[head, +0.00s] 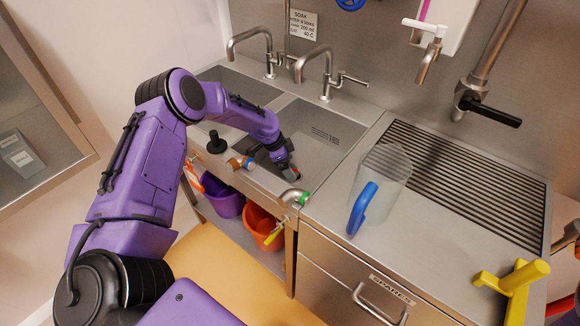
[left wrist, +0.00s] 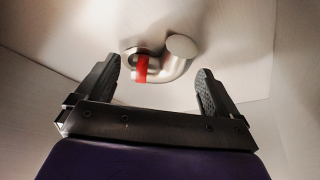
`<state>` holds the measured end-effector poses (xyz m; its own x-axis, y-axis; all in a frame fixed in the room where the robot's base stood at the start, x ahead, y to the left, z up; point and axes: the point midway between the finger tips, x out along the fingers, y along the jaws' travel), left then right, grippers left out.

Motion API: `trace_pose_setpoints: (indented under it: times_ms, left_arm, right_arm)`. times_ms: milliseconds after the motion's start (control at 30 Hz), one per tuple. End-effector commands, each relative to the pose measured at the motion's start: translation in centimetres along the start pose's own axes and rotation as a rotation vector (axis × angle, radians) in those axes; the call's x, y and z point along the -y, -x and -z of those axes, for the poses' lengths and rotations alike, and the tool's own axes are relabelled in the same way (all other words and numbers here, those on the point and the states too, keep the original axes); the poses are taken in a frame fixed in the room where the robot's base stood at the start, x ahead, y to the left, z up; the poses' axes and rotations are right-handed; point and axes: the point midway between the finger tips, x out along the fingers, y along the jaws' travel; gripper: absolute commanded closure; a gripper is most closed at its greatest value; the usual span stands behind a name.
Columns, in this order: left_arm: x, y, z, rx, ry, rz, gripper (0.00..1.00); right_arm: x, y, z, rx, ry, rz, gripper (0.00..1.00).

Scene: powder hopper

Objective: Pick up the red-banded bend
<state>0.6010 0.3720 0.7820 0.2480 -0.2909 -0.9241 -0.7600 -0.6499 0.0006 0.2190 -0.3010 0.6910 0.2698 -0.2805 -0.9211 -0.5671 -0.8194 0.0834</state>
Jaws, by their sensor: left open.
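The red-banded bend (left wrist: 176,66), a short curved metal pipe with a red band at one end, lies on the pale sink floor in the left wrist view. It sits ahead of my open left gripper (left wrist: 157,88), between the lines of the two fingers, with nothing held. In the head view my left gripper (head: 288,165) reaches down into the right sink basin (head: 325,130). A little red shows beside its fingertips there, and the arm and gripper hide most of the bend. My right gripper is not in view.
Two taps stand behind the basins. A clear jug (head: 388,165) with a blue handle stands right, by the ribbed drainer (head: 460,180).

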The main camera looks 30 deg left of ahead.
Motion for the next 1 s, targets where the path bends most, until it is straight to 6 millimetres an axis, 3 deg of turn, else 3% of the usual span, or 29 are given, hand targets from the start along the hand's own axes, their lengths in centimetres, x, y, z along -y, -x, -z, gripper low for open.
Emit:
trace_pose_setpoints:
  times_ms: [167, 367, 433, 467, 733, 1000]
  left_arm:
    - [0.0, 0.0, 0.0, -0.001, 0.0, 0.0, 0.05]
    - [0.0, 0.0, 0.0, -0.001, 0.0, 0.0, 0.7]
    - [0.0, 0.0, 0.1, -0.001, 0.0, 0.001, 0.71]
    - [0.0, 0.0, 0.1, -0.001, 0.0, 0.001, 0.76]
    - [0.1, 0.8, 0.5, -0.003, -0.001, 0.002, 0.76]
    - [0.1, 5.9, 2.6, -0.004, -0.003, 0.004, 0.76]
  right_arm:
    - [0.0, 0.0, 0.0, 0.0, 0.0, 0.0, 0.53]
    - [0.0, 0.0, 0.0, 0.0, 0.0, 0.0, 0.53]
    - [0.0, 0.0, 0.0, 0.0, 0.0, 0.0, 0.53]
    - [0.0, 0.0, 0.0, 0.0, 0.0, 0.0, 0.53]
    - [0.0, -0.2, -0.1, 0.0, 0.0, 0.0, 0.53]
    - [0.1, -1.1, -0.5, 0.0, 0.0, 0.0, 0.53]
